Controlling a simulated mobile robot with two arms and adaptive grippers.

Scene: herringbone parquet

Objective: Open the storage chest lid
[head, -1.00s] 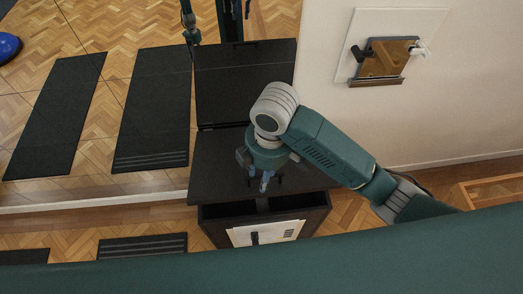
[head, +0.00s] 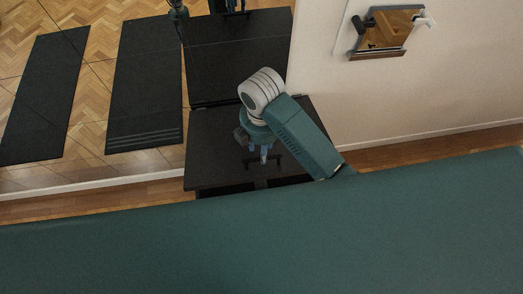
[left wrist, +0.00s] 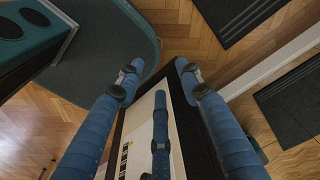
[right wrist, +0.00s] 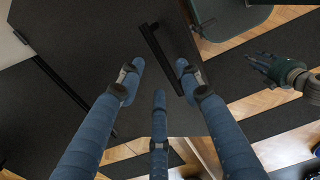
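The dark storage chest's lid (head: 213,150) lies flat in the head view, with a black bar handle (head: 248,165) near its front edge. In the right wrist view the handle (right wrist: 160,55) lies just beyond my right fingertips. My right gripper (head: 264,157) points down over the lid at the handle. Its fingers (right wrist: 160,64) are apart and empty; whether they touch the handle cannot be told.
A large mirror at the back reflects the chest and dark floor mats (head: 147,90). Parquet floor shows in the left wrist view (left wrist: 185,25).

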